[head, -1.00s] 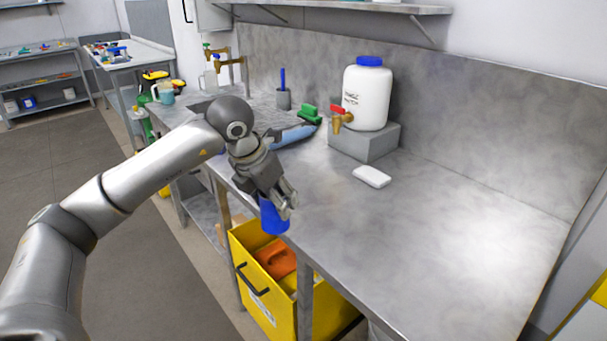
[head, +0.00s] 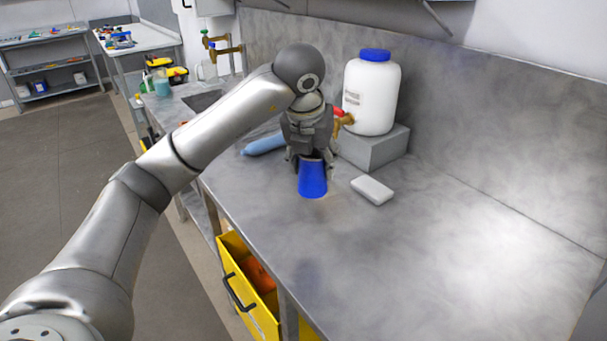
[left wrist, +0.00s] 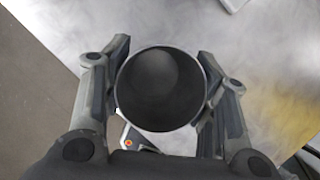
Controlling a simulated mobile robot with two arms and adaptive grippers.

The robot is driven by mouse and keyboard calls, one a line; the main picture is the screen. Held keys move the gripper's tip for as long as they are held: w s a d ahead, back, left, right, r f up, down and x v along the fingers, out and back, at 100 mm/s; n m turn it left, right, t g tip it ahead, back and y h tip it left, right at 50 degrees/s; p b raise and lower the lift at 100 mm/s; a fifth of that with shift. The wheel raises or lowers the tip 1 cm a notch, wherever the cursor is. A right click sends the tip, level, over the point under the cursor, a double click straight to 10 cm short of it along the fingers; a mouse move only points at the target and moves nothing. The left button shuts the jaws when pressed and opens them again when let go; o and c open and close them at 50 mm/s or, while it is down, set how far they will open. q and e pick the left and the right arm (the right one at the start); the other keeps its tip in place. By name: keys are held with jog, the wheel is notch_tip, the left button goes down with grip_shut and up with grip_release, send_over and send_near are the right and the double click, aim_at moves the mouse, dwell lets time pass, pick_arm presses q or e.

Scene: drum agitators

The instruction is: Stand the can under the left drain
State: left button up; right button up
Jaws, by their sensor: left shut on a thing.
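The blue can (head: 313,184) is in my left gripper (head: 313,171), over the bench top in front of the drum. In the left wrist view I look into the can's round dark mouth (left wrist: 160,90), with a finger on each side. The can looks upright or nearly so; whether its base touches the bench I cannot tell. A white drum (head: 372,95) with a blue lid stands on a grey block. Its brass tap (head: 347,120) with a red handle is partly hidden behind my gripper. Only this one drum shows. My right gripper is not in view.
A white block (head: 372,190) lies just right of the can. A blue object (head: 263,145) lies left of my gripper. Wall taps (head: 222,48) and a sink (head: 202,102) are at the back left. The bench front right is clear; an open yellow drawer (head: 240,285) is below.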

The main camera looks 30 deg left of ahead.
pick_arm(q)
jog(key=w+a+f+p, duration=0.1)
jog(key=w+a+f, duration=0.2)
jog(key=f, duration=0.1)
jog(key=w+a+f+p, duration=0.2)
jog(key=w+a+f, duration=0.1)
jog(key=w+a+f+p, duration=0.2)
jog(key=w+a+f, duration=0.1)
jog(key=f, duration=0.1)
jog(key=shift+a+f, duration=0.15)
jog(key=shift+f, duration=0.75)
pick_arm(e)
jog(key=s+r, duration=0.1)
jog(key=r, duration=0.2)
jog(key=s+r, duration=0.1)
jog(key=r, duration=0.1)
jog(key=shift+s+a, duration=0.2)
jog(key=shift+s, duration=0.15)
pick_arm(q)
jog(key=o, duration=1)
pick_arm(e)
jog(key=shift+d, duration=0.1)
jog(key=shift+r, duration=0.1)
